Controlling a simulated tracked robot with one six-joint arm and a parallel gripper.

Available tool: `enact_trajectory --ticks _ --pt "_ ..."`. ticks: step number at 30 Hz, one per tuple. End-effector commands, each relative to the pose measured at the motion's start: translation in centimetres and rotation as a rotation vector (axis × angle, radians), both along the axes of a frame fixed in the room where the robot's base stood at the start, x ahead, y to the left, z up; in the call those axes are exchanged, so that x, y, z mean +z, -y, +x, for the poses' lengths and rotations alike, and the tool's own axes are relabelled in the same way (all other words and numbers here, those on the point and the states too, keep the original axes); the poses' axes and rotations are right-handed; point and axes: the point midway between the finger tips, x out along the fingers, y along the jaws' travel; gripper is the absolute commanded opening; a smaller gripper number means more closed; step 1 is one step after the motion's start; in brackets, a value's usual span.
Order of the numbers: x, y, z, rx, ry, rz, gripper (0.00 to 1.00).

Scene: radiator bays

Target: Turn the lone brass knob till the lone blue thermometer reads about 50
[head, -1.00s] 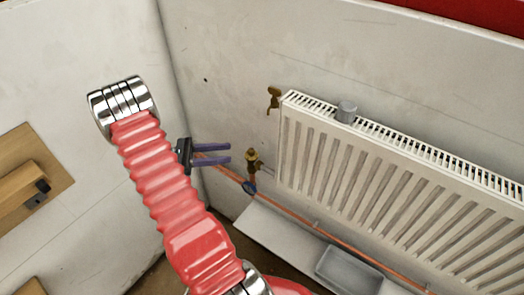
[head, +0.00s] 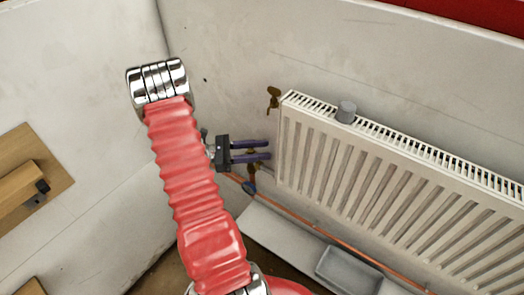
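My gripper (head: 268,150) has two purple fingers that point right, with a gap between them. It is at the lower left end of the radiator. A brass valve (head: 254,171) stands there on the pipe. The fingers cover its knob-like top, and I cannot tell whether they touch it or are only in front of it. A small dark blue round thing (head: 249,187), perhaps the thermometer, sits on the copper pipe just below. Its face and reading are too small to make out.
A white radiator (head: 400,165) fills the right side, with a grey cylinder (head: 346,112) on top. A brass fitting (head: 273,97) is at its upper left corner. A copper pipe (head: 330,238) runs below, above a grey tray (head: 348,268). A wooden board (head: 45,150) is on the left wall.

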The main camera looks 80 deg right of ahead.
Motion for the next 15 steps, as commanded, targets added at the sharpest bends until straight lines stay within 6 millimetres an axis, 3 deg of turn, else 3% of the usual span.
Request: enact_trajectory --ticks 12,15 --pt "0.01 0.29 -0.85 0.001 0.0 -0.001 0.36" --pt "0.0 0.28 -0.83 0.001 0.0 0.0 0.3"
